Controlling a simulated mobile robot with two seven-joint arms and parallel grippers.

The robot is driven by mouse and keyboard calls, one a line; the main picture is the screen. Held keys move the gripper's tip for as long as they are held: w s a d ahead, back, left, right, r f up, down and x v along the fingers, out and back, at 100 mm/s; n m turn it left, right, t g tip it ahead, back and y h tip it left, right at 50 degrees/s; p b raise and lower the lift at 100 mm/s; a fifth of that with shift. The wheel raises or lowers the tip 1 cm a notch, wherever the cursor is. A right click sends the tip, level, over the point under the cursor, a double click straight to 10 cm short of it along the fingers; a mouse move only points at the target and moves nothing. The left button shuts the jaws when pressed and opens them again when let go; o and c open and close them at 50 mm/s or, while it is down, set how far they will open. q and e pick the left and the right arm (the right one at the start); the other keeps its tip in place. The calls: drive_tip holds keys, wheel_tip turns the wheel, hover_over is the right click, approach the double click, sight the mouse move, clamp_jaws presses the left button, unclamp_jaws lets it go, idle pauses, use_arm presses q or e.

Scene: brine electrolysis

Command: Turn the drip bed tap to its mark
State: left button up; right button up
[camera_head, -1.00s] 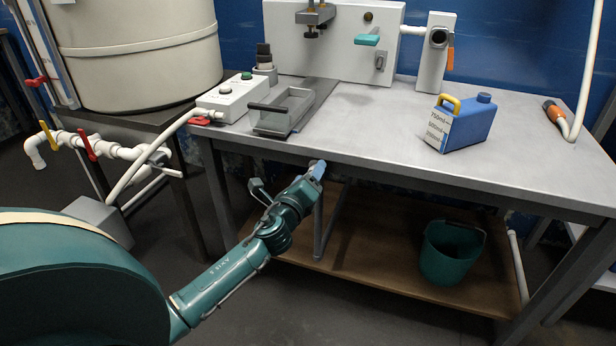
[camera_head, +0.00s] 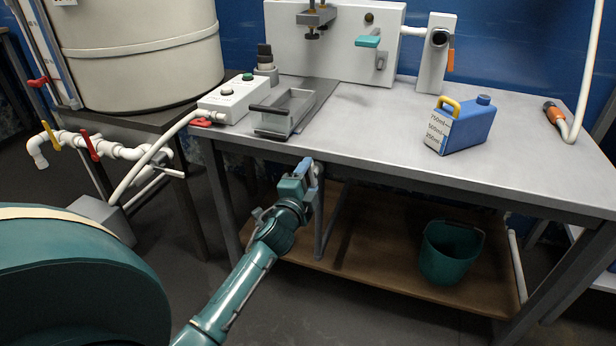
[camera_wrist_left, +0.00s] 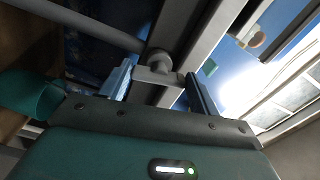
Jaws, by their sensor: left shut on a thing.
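My left gripper (camera_head: 307,168) is at the front edge of the bench, near the top of a bench leg. In the left wrist view its two blue fingers (camera_wrist_left: 159,77) stand on either side of a small grey bar with a round hub (camera_wrist_left: 159,61), which I take as the drip bed tap. The gripper is shut on this grey piece. In the head view the fingers hide most of it. I cannot make out its mark. My right gripper is not in view.
The grey bench (camera_head: 360,125) carries a tray (camera_head: 270,124), a switch box (camera_head: 233,97) and a blue jug (camera_head: 468,127). A green bucket (camera_head: 449,262) stands on the lower shelf. A large tank (camera_head: 140,55) and pipes with red and yellow handles are at left.

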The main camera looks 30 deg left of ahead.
use_arm(q)
drive_tip(key=n+p, duration=0.2)
drive_tip(key=n, duration=0.4)
drive_tip(key=shift+d+n+p, duration=0.1)
drive_tip(key=shift+n+p, duration=0.2)
drive_tip(key=shift+p, duration=0.1)
drive_tip(key=n+p, duration=0.3)
drive_tip(key=n, duration=0.3)
drive_tip(key=shift+d+f+n+p, duration=0.15)
drive_tip(key=shift+n+p, duration=0.65)
drive_tip(key=shift+n, duration=0.6)
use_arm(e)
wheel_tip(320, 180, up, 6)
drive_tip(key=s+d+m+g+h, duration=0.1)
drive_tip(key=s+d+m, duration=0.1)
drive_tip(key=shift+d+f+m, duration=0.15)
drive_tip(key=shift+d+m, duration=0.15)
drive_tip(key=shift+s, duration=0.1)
use_arm(q)
drive_tip(key=o, duration=1)
